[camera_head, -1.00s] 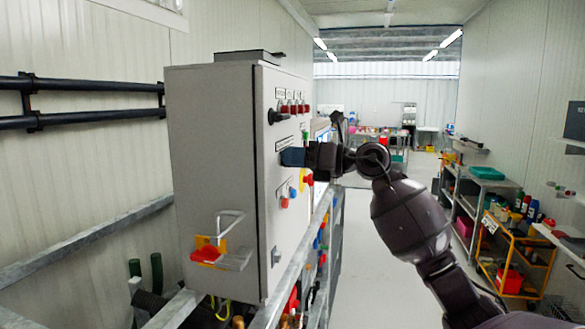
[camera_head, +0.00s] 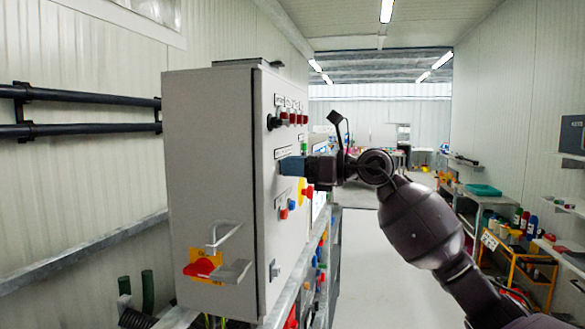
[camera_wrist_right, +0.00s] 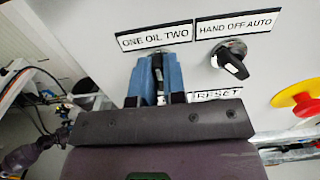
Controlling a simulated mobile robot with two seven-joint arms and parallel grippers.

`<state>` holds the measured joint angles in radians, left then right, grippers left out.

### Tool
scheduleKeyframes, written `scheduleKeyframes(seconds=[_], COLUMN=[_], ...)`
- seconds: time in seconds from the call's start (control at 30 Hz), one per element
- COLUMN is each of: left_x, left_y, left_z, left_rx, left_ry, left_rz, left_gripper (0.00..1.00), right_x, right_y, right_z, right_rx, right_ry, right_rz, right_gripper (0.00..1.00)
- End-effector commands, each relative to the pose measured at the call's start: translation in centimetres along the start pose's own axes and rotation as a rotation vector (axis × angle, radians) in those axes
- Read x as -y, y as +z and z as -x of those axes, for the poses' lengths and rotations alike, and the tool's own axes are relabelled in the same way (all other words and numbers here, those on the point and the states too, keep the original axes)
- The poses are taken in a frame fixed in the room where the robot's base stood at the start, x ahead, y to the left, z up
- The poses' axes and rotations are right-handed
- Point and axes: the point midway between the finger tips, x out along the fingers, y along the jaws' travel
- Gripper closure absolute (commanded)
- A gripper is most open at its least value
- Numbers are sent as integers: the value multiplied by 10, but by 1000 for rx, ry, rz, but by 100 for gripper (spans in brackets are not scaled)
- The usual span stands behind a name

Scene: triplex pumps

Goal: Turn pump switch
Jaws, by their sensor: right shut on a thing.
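The grey control box (camera_head: 215,180) stands left of centre in the head view, its switch panel facing right. In the right wrist view, labels read "ONE OIL TWO" (camera_wrist_right: 154,37), "HAND OFF AUTO" (camera_wrist_right: 238,24) and "RESET" (camera_wrist_right: 215,95). My right gripper (camera_head: 291,166) reaches the panel from the right. Its blue fingers (camera_wrist_right: 156,78) are shut on the switch below the "ONE OIL TWO" label, which they mostly hide. The black HAND OFF AUTO switch (camera_wrist_right: 230,60) is free beside them, its handle tilted. My left gripper is out of view.
A red emergency button on yellow (camera_wrist_right: 301,100) sits right of the fingers. A red handle (camera_head: 200,268) is on the box's near side. Black pipes (camera_head: 80,130) run along the left wall.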

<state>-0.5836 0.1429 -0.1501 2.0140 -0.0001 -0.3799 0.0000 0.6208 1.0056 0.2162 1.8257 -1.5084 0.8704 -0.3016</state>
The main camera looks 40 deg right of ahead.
Motion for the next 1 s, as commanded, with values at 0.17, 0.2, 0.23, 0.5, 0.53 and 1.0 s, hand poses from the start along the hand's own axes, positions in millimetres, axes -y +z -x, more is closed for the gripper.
scheduleKeyframes(seconds=[0.17,0.2,0.23,0.5,0.53,1.0], left_x=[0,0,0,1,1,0], left_y=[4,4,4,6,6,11], left_z=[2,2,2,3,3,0], left_rx=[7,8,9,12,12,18], left_ry=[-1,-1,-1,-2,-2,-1], left_rz=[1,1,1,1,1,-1], left_gripper=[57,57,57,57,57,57], right_x=[0,0,0,0,0,1], right_y=[1,1,1,1,0,-2], right_z=[0,0,0,0,0,49], right_rx=[1,1,1,0,0,-4], right_ry=[-1,-1,-1,0,0,-3], right_rz=[1,1,0,0,-1,-1], right_gripper=[100,84,79,63,63,63])
